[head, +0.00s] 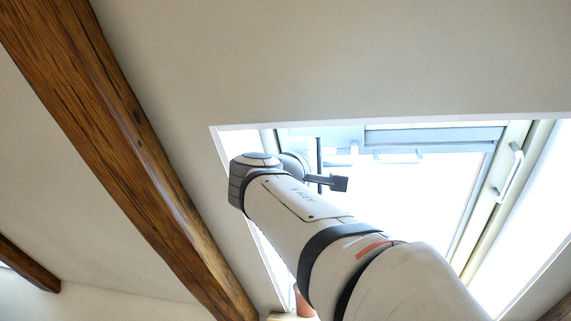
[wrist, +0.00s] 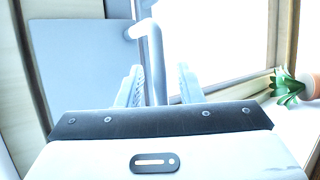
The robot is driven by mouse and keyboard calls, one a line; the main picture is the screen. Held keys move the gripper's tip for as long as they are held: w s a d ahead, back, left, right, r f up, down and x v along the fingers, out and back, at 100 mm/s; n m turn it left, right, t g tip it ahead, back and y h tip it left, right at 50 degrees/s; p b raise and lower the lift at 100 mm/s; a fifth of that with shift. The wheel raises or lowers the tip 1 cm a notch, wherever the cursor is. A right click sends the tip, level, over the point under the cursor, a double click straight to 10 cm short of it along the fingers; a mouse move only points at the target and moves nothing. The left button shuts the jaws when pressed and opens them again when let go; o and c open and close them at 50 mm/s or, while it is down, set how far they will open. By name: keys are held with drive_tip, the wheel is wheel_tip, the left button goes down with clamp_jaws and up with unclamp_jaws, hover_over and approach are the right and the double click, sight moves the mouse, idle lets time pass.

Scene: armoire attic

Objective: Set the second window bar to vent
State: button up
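In the wrist view, a pale bent window bar (wrist: 156,50) stands out from a blue-grey panel and runs down between my fingers. My gripper (wrist: 160,82) is open around this bar; its two ridged fingers stand apart, and the bar looks closer to the left one. The bar's lower end is hidden behind my gripper's body. In the head view, a pale bar (head: 400,157) runs along the top of the bright skylight (head: 420,200), and another handle (head: 509,173) sits on the right frame. I cannot tell which bar is the second.
A potted green plant (wrist: 287,88) lies to the right in the wrist view, on a pale sill. A terracotta pot (head: 304,305) shows below my arm in the head view. A thick wooden beam (head: 130,140) slopes along the ceiling left of the skylight.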

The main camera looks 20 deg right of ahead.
clamp_jaws()
idle(0.3)
drive_tip(key=shift+f, duration=0.1)
drive_tip(key=shift+s+a+f+b, duration=0.1)
drive_tip(key=shift+s+f+b, duration=0.05)
drive_tip(key=shift+b, duration=0.4)
drive_tip(key=s+b, duration=0.1)
drive_tip(key=s+a+b, duration=0.1)
drive_tip(key=shift+s+a+b, duration=0.2)
drive_tip(key=shift+a+b, duration=0.1)
drive_tip(key=shift+s+a+r, duration=0.25)
drive_tip(key=shift+s+r, duration=0.1)
drive_tip(key=shift+s, duration=0.05)
drive_tip(key=shift+o, duration=0.3)
unclamp_jaws()
